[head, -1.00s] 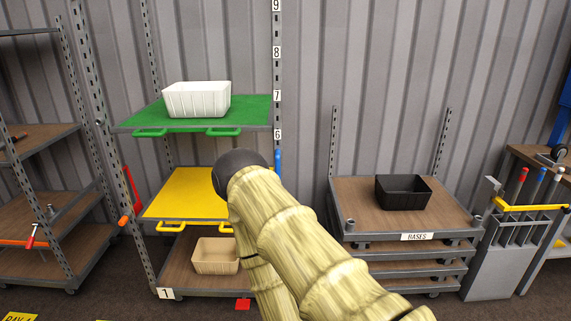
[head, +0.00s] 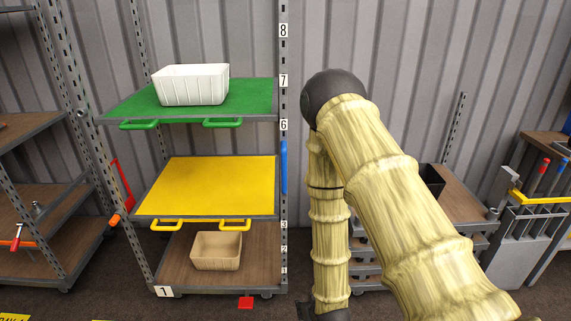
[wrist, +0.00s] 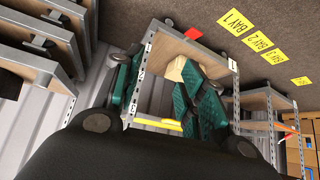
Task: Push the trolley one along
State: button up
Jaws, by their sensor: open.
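Trolley one is the tall grey-framed rack with a "1" plate (head: 163,291) at its lower left post. It has a green shelf (head: 125,108), a yellow shelf (head: 205,185) and a wooden base (head: 172,265). A white bin (head: 190,85) stands on the green shelf and a tan bin (head: 216,251) on the base. In the wrist view my gripper (wrist: 160,95) is open, its teal fingers apart, with the trolley's frame and yellow edge (wrist: 158,123) showing between and beyond them. I cannot tell whether it touches the trolley. In the head view my fingers are out of frame.
A red floor square (head: 246,303) lies in front of trolley one. Yellow bay labels, including BAY 1 (wrist: 233,21), mark the floor. Another rack (head: 45,212) stands close at left. A low trolley with a black bin (head: 432,180) and a tool stand (head: 515,240) are at right.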

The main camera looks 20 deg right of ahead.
jog(key=w+d+r+t, duration=0.2)
jog(key=w+r+t, duration=0.4)
jog(key=w+r, duration=1.05)
jog(key=t+h, duration=0.1)
jog(key=t, duration=0.3)
send_near(285, 164)
jog(key=w, duration=0.4)
jog(key=w+p, duration=0.1)
jog(key=w, duration=0.6)
jog(key=shift+d, duration=0.4)
grip_shut()
